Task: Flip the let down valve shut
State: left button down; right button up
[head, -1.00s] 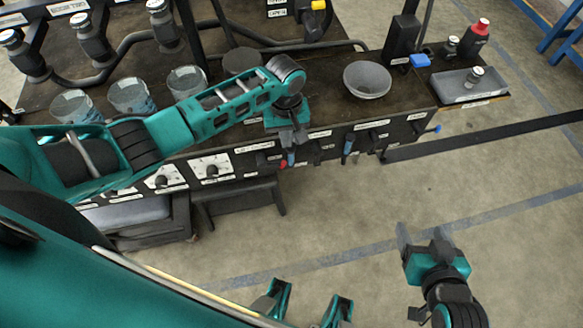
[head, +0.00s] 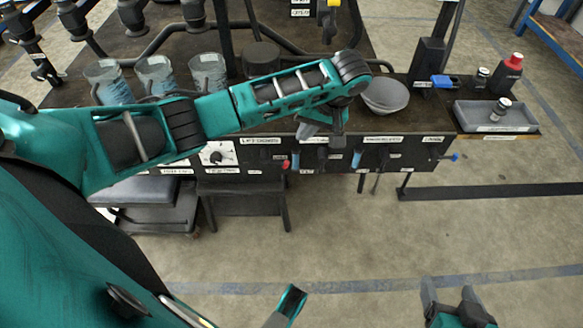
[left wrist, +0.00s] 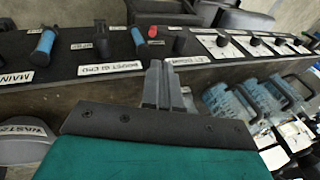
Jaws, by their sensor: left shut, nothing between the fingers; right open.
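The valve panel (head: 400,160) is the dark front face of the bench, with several small levers and white labels. A red lever (head: 285,164) and blue levers (head: 357,158) hang from it. In the left wrist view a blue lever (left wrist: 138,38) sits beside a red one (left wrist: 152,31), and another blue lever (left wrist: 43,45) is further left. My right gripper (head: 449,290) is open over the floor.
A grey bowl (head: 385,97), clear cups (head: 155,78) and a tray (head: 495,117) with a small bottle stand on the bench. A red-capped bottle (head: 509,72) is behind the tray. A low stool (head: 240,188) stands below the panel. The floor in front is clear.

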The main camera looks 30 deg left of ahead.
aim_at(279, 162)
pick_arm(q)
jog(key=shift+s+d+r, duration=0.1)
jog(key=shift+d+r, duration=0.05)
jog(key=shift+r, duration=0.05)
pick_arm(e)
jog(key=shift+s+d+f, duration=0.1)
jog(key=shift+d+f, duration=0.05)
jog(key=shift+d, duration=0.25)
pick_arm(q)
jog(key=b+x, duration=0.5)
jog(key=x, duration=0.9)
jog(key=shift+a+r, duration=0.1)
jog(key=shift+a, duration=0.1)
pick_arm(e)
notch_tip(279, 162, down, 5)
jog(key=shift+s+f, duration=0.1)
